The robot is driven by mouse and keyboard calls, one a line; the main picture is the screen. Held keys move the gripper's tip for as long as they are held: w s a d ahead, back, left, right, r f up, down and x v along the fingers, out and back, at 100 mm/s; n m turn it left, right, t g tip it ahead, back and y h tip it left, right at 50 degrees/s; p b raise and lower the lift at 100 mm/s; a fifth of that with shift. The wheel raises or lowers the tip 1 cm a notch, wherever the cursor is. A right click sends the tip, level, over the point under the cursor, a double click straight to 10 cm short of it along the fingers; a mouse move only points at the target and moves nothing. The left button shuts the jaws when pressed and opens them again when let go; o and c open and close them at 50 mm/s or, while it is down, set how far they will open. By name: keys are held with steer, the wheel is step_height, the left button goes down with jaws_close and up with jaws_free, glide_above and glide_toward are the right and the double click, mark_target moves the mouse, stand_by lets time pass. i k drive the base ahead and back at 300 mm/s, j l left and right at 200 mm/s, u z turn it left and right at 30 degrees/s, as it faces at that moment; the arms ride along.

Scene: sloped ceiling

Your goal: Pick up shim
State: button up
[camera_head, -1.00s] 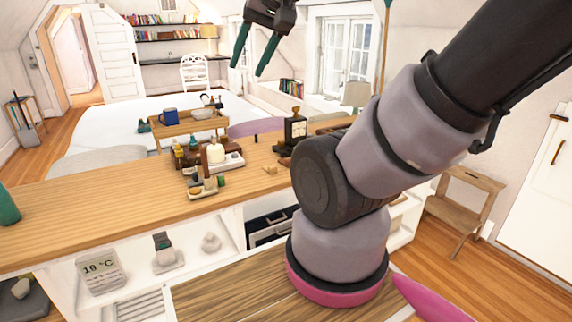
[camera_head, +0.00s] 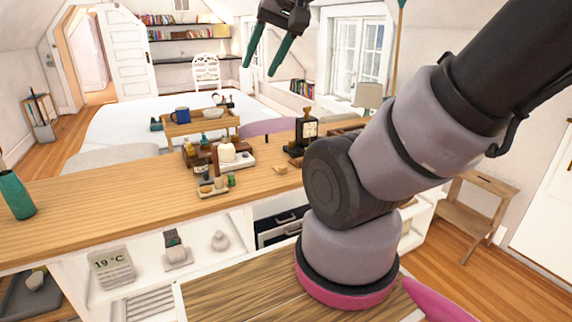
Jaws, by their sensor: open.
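A small tan wooden piece (camera_head: 281,169), which looks like the shim, lies on the wooden counter (camera_head: 110,193), right of the small tray. It is too small to make out its exact shape. My gripper (camera_head: 262,67) is at the top of the view, with two green fingers spread apart and pointing down. It is open and empty, high above the counter and apart from the wooden piece.
Left of the wooden piece stand a small tray with little items (camera_head: 213,187) and a white candle-like jar (camera_head: 227,150). A green vase (camera_head: 16,195) is at the far left. The counter's left half is mostly clear.

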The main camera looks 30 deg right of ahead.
mark_target(282, 169)
steer(key=i+l, duration=0.25)
steer(key=l, duration=0.2)
steer(key=i+l, duration=0.25)
steer(key=l, duration=0.15)
steer(key=i+l, duration=0.25)
steer(key=l, duration=0.2)
steer(key=k+z, duration=0.15)
steer(key=z, duration=0.4)
